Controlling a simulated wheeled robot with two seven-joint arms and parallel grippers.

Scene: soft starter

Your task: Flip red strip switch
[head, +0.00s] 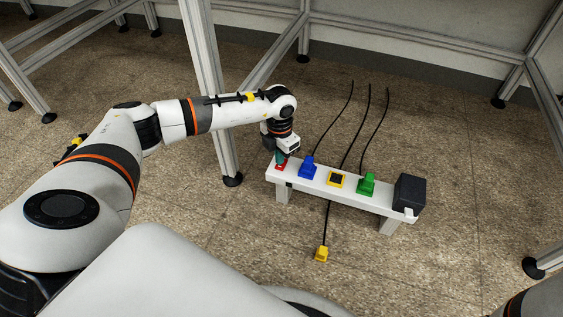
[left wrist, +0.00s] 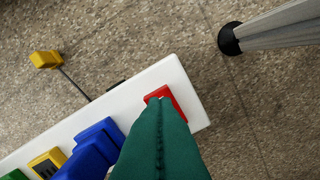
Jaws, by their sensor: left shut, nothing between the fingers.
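The red switch (head: 280,167) sits at the left end of a white raised strip (head: 325,184). In the left wrist view the red switch (left wrist: 172,99) shows just beyond the green fingertips, which hide part of it. My left gripper (head: 281,157) points down over the switch, its fingers shut with nothing between them. In the left wrist view the gripper (left wrist: 160,106) fingers lie together at the switch; I cannot tell whether they touch it. My right gripper is out of view.
A blue plug (head: 307,167), a yellow socket (head: 336,180), a green plug (head: 367,184) and a black box (head: 409,193) sit along the strip. A yellow plug (head: 321,253) lies on the floor. A metal frame leg (head: 209,80) stands close behind my left forearm.

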